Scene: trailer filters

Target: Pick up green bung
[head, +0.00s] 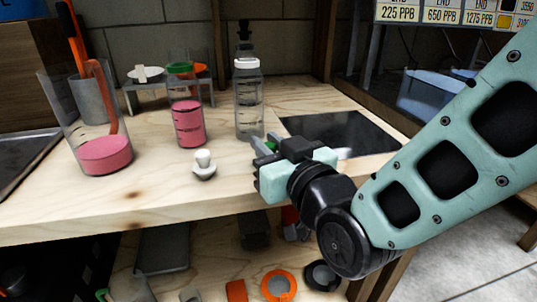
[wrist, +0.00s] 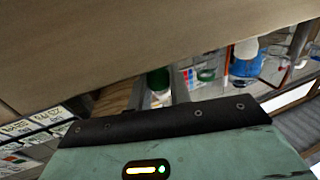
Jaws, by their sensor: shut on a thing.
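My gripper (head: 266,152) is at the middle right of the head view, above the wooden bench near its dark panel. It is shut on the green bung (wrist: 158,80), which shows between the two fingers in the wrist view. In the head view only a bit of green (head: 272,143) shows at the fingertips; the rest is hidden by my gripper.
The wooden bench (head: 140,200) holds a beaker of pink liquid (head: 105,155) with an orange tool, a small white piece (head: 204,165), a clear bottle (head: 248,100) and a dark flat panel (head: 340,132). A shelf below holds loose parts, including an orange ring (head: 279,285).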

